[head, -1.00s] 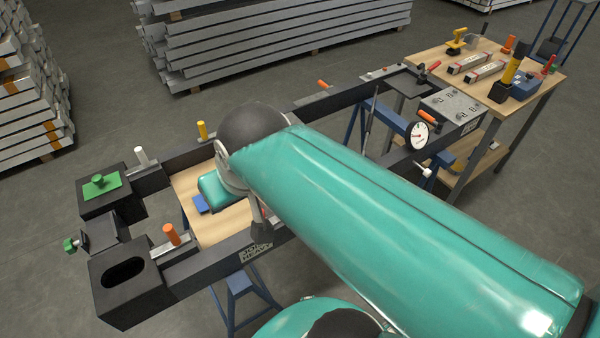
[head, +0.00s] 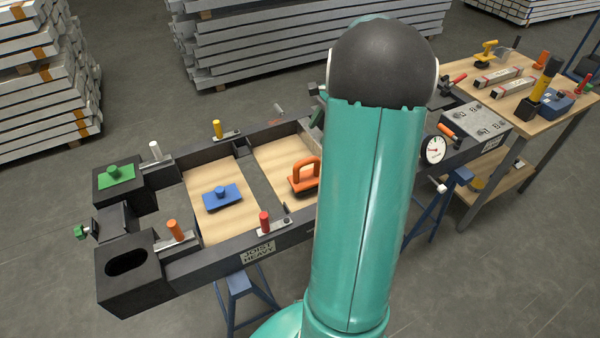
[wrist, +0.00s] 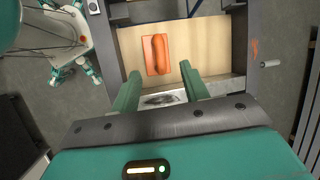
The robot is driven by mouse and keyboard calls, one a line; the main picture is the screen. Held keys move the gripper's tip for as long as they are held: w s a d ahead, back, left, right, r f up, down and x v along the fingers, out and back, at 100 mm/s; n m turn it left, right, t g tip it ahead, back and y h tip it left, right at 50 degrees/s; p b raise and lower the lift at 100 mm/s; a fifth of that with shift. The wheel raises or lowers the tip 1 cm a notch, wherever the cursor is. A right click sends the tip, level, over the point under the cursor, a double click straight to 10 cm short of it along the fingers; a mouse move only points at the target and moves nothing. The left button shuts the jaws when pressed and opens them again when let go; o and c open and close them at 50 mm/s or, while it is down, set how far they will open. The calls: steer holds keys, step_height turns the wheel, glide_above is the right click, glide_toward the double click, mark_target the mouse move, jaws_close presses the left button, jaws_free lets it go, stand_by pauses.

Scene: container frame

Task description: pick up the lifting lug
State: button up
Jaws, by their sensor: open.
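The lifting lug is an orange plate with an upright loop handle (head: 304,177). It sits on a pale wooden panel (head: 271,158) inside the black frame, just left of my arm in the head view. The lug also shows in the upper middle of the wrist view (wrist: 156,57). My gripper (wrist: 160,72) is open and empty, with its two green fingers pointing toward the lug and apart from it. In the wrist view the lug lies beyond the fingertips, slightly left of the middle between them. My arm hides most of the gripper in the head view.
A blue knobbed plate (head: 222,197) lies on the left wooden panel. Clamps with red (head: 265,222), orange (head: 173,231) and yellow (head: 217,129) handles stand along the black frame rails (head: 225,255). A dial gauge (head: 433,150) and a tool table (head: 545,115) are at the right.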

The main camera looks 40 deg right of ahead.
mark_target(309, 158)
steer(key=shift+m, duration=0.6)
steer(key=x, duration=0.4)
steer(key=d+x, duration=0.1)
steer(key=x, duration=0.4)
steer(key=s+d+f+x, duration=0.1)
steer(key=x, duration=0.4)
steer(key=shift+w+f, duration=0.1)
steer(key=shift+c, duration=0.5)
jaws_close()
steer(key=shift+d, duration=0.1)
